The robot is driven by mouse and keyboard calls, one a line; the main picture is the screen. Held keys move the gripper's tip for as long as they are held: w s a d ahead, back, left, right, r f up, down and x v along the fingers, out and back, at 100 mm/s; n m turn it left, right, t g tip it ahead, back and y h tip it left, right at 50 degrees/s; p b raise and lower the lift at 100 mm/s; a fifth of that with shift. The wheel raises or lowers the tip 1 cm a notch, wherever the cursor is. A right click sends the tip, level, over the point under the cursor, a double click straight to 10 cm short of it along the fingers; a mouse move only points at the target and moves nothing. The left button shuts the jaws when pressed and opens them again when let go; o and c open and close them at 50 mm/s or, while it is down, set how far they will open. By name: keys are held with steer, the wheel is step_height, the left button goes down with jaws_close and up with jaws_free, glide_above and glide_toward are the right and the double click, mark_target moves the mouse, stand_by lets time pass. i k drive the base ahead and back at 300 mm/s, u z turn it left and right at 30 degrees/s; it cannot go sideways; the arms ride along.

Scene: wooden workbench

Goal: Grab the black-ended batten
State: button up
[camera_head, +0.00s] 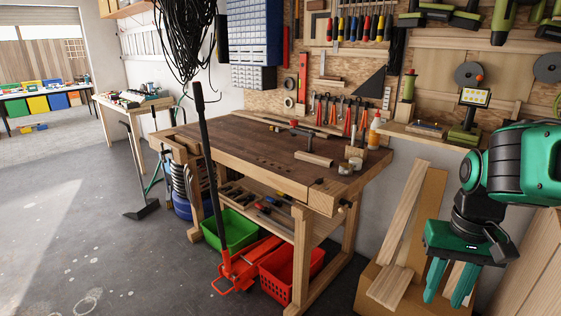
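A short pale wooden batten (314,159) lies on top of the workbench (245,143), right of its middle. A longer thin wooden strip (288,122) lies near the back of the bench top. I cannot make out a black end on either piece at this size. My gripper (447,299) hangs at the lower right, green, with its two fingers pointing down and apart. It is open and holds nothing. It is well to the right of the bench and apart from both wooden pieces.
Bottles (374,131) and small items stand at the bench's right end. Wooden boards (402,215) lean behind my gripper. A red floor jack (240,268) with an upright handle, a green crate (237,229) and a red crate (290,278) crowd the bench's front. The left floor is mostly clear.

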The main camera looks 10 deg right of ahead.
mark_target(328, 162)
steer(key=u, duration=0.4)
steer(key=i, duration=1)
steer(key=z, duration=0.4)
steer(key=i, duration=0.75)
steer(key=z, duration=0.7)
